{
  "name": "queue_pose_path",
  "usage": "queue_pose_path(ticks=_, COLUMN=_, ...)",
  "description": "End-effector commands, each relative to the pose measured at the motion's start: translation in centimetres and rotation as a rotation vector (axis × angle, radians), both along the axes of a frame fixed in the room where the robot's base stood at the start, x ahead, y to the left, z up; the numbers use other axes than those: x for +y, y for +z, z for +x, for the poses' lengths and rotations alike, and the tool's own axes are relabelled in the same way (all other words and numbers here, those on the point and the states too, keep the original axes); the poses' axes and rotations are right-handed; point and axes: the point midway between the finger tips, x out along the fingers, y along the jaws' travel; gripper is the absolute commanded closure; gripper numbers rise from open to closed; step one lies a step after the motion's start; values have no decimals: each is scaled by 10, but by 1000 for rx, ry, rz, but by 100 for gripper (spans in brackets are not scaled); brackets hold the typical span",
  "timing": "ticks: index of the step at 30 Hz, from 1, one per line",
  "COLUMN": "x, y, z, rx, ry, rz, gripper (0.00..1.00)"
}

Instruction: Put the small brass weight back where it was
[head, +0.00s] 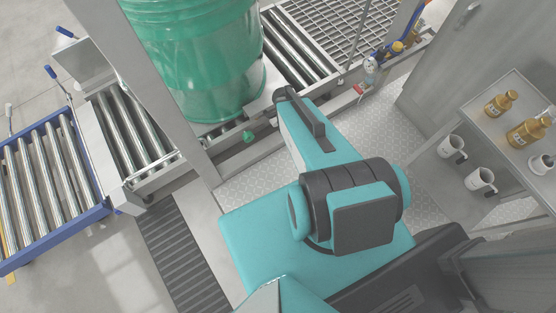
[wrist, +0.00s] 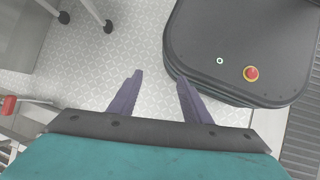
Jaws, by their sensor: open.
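Two brass weights stand upright on the top shelf of a grey cart at the right of the head view. The smaller brass weight (head: 500,103) is further back and left of the larger brass weight (head: 530,131). My gripper (wrist: 158,85) shows in the wrist view with its two dark fingers apart and nothing between them. It is above the patterned floor plate, with no weight in the wrist view. In the head view my arm hides the gripper.
White mugs (head: 481,180) stand on the cart's lower shelf. A pale object (head: 543,164) sits near the larger weight. A green drum (head: 200,60) stands on the roller conveyor (head: 130,130) behind a grey post. Patterned floor (head: 388,125) lies clear between conveyor and cart.

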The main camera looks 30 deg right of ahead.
Motion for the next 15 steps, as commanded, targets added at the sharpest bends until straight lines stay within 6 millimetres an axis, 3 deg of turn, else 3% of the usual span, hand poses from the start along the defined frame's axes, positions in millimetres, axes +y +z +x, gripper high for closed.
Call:
queue_pose_path(ticks=3, x=53, y=-15, z=-14, rx=-30, ry=-60, rz=46, gripper=56)
queue_pose_path(ticks=9, x=125, y=-33, z=-39, rx=-59, ry=-183, rz=106, gripper=56)
queue_pose_path(ticks=15, x=160, y=-40, z=-53, rx=-66, ry=-257, rz=133, gripper=56)
